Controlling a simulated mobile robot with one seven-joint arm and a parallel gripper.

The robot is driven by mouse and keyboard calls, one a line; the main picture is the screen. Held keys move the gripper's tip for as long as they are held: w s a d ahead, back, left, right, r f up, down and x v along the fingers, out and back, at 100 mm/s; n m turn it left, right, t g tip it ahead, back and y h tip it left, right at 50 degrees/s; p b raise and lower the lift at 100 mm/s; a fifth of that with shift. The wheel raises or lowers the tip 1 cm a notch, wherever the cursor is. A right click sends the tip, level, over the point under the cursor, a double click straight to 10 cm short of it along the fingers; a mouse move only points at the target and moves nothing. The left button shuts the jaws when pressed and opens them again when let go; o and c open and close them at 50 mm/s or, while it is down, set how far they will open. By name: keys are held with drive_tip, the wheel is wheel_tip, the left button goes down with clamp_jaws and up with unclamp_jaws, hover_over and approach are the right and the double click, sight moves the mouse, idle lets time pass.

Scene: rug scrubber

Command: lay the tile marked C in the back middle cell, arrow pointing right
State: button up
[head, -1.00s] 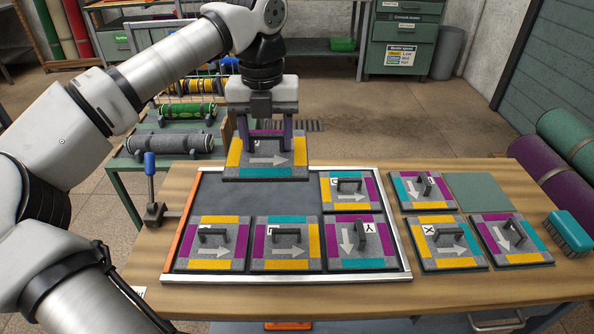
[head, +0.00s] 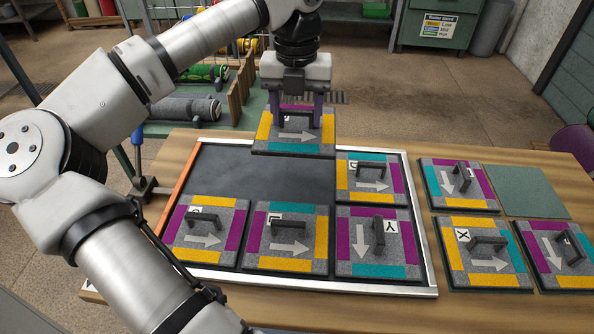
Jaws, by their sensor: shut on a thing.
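My gripper (head: 299,112) is shut on the handle of a grey tile (head: 290,146) with yellow left, purple back and teal front borders. The tile's white arrow points right; its letter is mostly hidden by the handle and fingers. It hangs level above the back edge of the metal-rimmed tray (head: 428,250), by the back middle cell (head: 285,182). That cell and the back left cell (head: 222,172) show bare dark floor. A tile with a right arrow (head: 373,186) lies in the back right cell.
The front row holds a left tile (head: 202,241), a middle tile (head: 290,247) and a tile marked Y (head: 362,238). Several tiles, including one marked X (head: 487,265), lie right of the tray beside a bare green pad (head: 532,192). A clamp (head: 140,185) stands at left.

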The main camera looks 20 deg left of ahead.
wheel_tip(320, 180, down, 12)
drive_tip(key=b, duration=0.6)
drive_tip(key=shift+r, duration=0.15)
drive_tip(key=shift+b, duration=0.3)
drive_tip(key=shift+f, duration=0.25)
drive_tip(key=o, duration=1.2)
drive_tip(key=shift+c, duration=0.2)
drive_tip(key=shift+r, duration=0.15)
wheel_tip(320, 180, up, 12)
drive_tip(key=shift+r+p, duration=0.1)
drive_tip(key=shift+p, duration=0.5)
